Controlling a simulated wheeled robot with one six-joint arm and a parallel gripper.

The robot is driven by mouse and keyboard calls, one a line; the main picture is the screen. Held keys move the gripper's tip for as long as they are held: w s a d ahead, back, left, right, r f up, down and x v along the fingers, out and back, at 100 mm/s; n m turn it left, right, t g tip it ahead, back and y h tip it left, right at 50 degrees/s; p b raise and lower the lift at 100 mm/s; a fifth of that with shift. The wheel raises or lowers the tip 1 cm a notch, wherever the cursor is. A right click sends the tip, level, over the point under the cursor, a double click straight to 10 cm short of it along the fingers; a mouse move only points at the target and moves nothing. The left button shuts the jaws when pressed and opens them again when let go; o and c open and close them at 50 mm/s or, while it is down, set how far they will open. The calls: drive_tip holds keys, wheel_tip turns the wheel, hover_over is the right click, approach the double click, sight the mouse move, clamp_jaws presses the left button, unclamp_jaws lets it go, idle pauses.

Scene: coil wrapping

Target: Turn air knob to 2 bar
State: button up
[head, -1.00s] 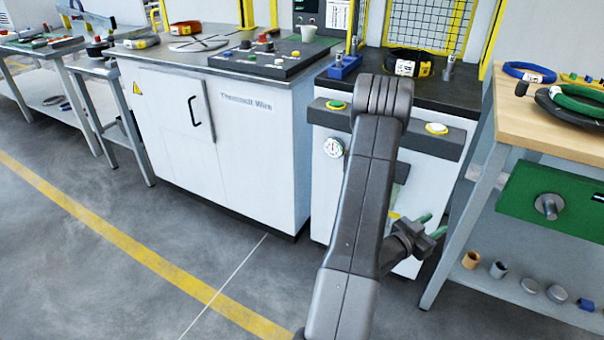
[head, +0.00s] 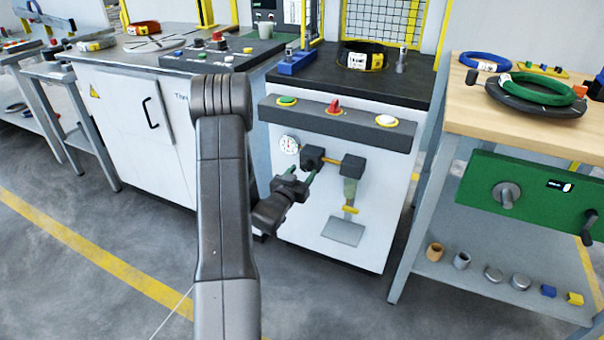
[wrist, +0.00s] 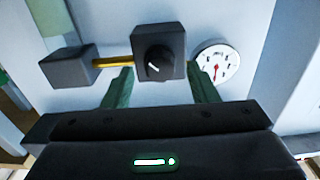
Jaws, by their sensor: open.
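The air knob (wrist: 155,63) is a round black knob with a white mark, on a dark regulator block on the white cabinet front. In the head view the regulator block (head: 312,157) sits just right of the round white pressure gauge (head: 289,144). The gauge also shows in the wrist view (wrist: 215,64), with a red needle pointing down; its numbers are too small to read. My gripper (head: 298,178) is open, with green fingers. In the wrist view my gripper (wrist: 160,80) has its fingers on either side below the knob, apart from it and empty.
A yellow pipe (wrist: 113,62) joins the regulator to a second dark block (wrist: 68,67). Above in the head view is a panel with green (head: 287,101), red (head: 333,106) and white (head: 386,120) controls. A wooden-topped bench (head: 470,115) stands at right. Floor in front is clear.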

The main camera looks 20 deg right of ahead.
drive_tip(key=shift+w+d, duration=0.4)
drive_tip(key=shift+d, duration=0.1)
drive_tip(key=c, duration=1)
drive_tip(key=shift+o, duration=0.2)
